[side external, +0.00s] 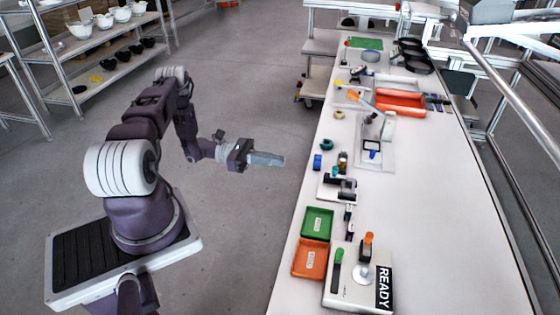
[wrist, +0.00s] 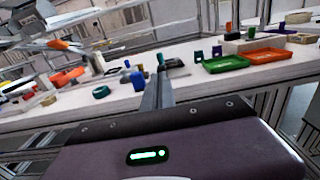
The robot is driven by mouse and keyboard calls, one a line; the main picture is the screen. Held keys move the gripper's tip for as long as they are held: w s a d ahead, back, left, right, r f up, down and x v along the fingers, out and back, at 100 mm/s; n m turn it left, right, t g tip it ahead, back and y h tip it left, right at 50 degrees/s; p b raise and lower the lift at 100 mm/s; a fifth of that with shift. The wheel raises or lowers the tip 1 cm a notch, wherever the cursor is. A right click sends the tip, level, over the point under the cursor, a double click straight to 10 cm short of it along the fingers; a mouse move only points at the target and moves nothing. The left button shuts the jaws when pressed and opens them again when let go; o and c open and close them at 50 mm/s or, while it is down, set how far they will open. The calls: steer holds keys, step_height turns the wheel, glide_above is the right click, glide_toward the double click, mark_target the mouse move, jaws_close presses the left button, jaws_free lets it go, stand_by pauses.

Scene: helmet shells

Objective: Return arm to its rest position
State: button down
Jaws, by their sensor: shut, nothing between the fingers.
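My gripper (side external: 280,159) is at the end of my arm, left of the long white table (side external: 440,220) in the side view. It points toward the table's left edge over the floor, apart from everything. In the wrist view its fingers (wrist: 158,82) are together and empty, and the table lies beyond them. My arm is bent, with its forearm roughly level.
On the table are a green tray (side external: 317,223), an orange tray (side external: 310,259), a white box marked READY (side external: 345,294) and a larger orange tray (side external: 402,109). Shelves with helmet shells (side external: 103,21) stand back left. The floor around my arm is clear.

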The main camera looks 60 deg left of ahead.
steer(key=s+d+r+m+g+y, duration=0.1)
steer(key=d+r+m+g, duration=0.6)
steer(key=r, duration=0.3)
steer(key=s+d+r+m+g+y, duration=0.1)
steer(key=s+d+r+m+g, duration=0.1)
steer(key=d+r+m+g, duration=0.5)
steer(key=s+d+r+m+t+y, duration=0.3)
steer(key=s+d+r+m+y, duration=0.1)
steer(key=s, duration=0.5)
steer(key=s+d+r+m+t+y, duration=0.3)
steer(key=s+r+m+y, duration=0.3)
steer(key=s+r+m, duration=0.3)
steer(key=shift+d+t+y, duration=0.4)
steer(key=shift+d, duration=0.05)
